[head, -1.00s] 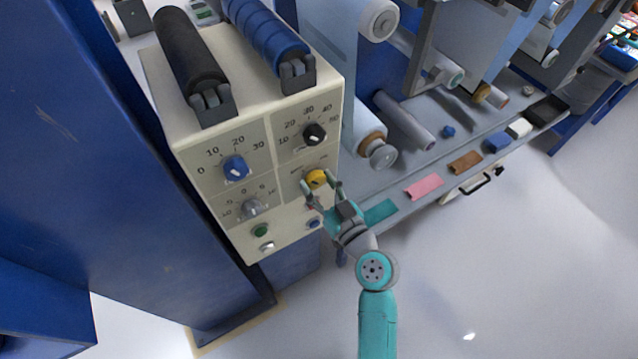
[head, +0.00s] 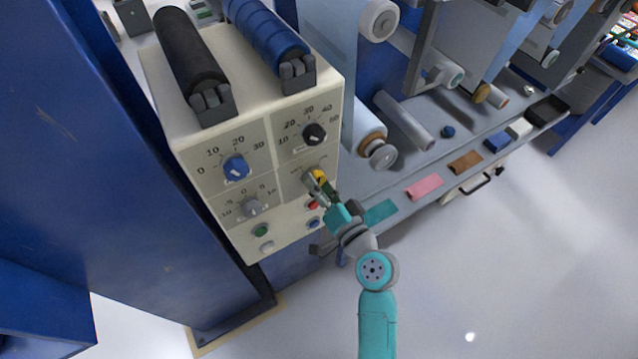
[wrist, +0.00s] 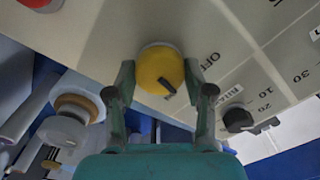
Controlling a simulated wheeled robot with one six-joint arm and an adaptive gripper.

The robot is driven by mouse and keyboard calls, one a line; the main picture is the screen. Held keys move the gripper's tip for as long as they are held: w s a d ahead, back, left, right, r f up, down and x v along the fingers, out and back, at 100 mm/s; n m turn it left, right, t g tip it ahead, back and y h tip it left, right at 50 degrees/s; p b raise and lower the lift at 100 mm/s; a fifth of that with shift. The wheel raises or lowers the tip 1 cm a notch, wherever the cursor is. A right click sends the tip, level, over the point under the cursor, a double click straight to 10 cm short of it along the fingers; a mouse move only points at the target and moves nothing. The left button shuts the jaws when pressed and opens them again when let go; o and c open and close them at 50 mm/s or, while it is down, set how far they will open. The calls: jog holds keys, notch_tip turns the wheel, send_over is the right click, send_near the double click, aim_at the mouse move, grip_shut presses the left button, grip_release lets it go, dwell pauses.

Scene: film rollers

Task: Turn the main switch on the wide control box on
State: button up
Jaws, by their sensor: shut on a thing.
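The wide control box (head: 215,205) is beige, with several dials and buttons on its front. The yellow main switch (head: 319,175) is a round knob low on the right of that front. In the wrist view the yellow knob (wrist: 160,68) sits between my two fingers, with a dark pointer mark toward the lower right. The printed word OFF (wrist: 211,61) shows to the right of the knob. My gripper (head: 318,184) is shut on the knob, one finger on each side; it also shows in the wrist view (wrist: 159,82). In the head view my fingers partly cover the knob and its label.
A blue dial (head: 236,168), a black dial (head: 314,134) and a grey dial (head: 250,208) are nearby. Red (head: 312,205), blue (head: 313,224) and green (head: 260,230) buttons lie below. Rollers and a shelf with coloured pads (head: 424,186) stand to the right. Open floor lies in front.

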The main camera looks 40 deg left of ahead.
jog(key=shift+m, duration=2.3)
jog(key=o, duration=1.2)
jog(key=shift+c, duration=0.2)
jog(key=shift+d, duration=0.1)
jog(key=v, duration=1.2)
jog(key=shift+f, duration=0.1)
